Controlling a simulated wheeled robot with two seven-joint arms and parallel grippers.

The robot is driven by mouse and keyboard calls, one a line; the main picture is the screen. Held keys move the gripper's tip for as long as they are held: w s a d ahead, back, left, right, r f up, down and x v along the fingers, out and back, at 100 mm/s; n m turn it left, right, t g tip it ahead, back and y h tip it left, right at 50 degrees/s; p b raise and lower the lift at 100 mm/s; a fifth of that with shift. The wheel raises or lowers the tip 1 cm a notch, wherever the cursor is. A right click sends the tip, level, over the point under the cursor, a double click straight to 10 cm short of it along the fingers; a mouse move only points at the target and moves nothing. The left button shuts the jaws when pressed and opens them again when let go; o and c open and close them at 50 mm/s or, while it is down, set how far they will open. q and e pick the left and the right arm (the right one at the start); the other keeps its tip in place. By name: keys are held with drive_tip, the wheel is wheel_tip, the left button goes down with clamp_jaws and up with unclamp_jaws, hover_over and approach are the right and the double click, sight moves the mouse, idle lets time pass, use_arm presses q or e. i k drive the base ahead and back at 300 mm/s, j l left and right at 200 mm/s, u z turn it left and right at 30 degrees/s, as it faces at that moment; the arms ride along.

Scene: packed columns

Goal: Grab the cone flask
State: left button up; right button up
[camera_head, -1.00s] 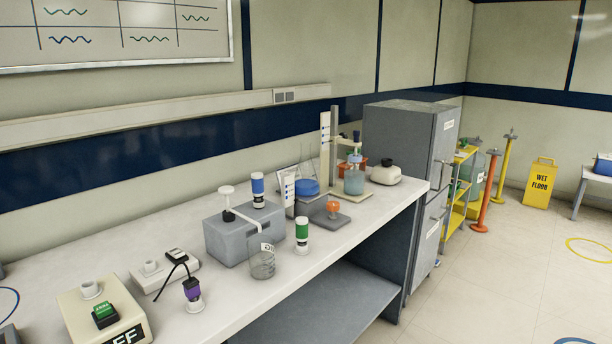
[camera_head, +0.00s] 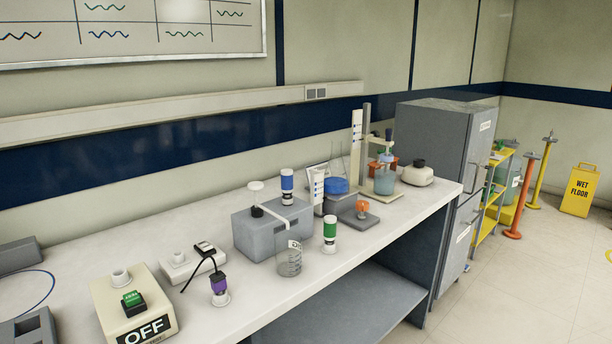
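No vessel shows clearly as a cone flask. A vessel with greenish-blue liquid (camera_head: 385,183) stands at the back right of the bench beside a stand (camera_head: 357,152); I cannot tell whether its shape is conical. Thin clear glass outlines (camera_head: 342,166) show behind a round blue item (camera_head: 337,186), too faint to make out. A clear, marked glass beaker (camera_head: 290,262) stands near the bench's front edge. Neither of my grippers is in view.
The white bench (camera_head: 70,250) holds a grey box (camera_head: 268,232), a green-banded bottle (camera_head: 330,235), a purple-topped item (camera_head: 219,288) and an OFF switch box (camera_head: 110,300). A grey cabinet (camera_head: 430,135) stands at its right end. The floor (camera_head: 500,290) in front is clear.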

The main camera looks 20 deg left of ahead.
sight(335, 182)
drive_tip(key=i+l+u, duration=0.25)
drive_tip(key=l+u, duration=0.3)
drive_tip(key=i+l, duration=0.15)
drive_tip(key=l, duration=0.35)
drive_tip(key=i+l+u, duration=0.15)
drive_tip(key=l, duration=0.35)
drive_tip(key=i+l, duration=0.1)
drive_tip(key=l, duration=0.4)
drive_tip(key=i+l+u, duration=0.1)
drive_tip(key=l, duration=0.4)
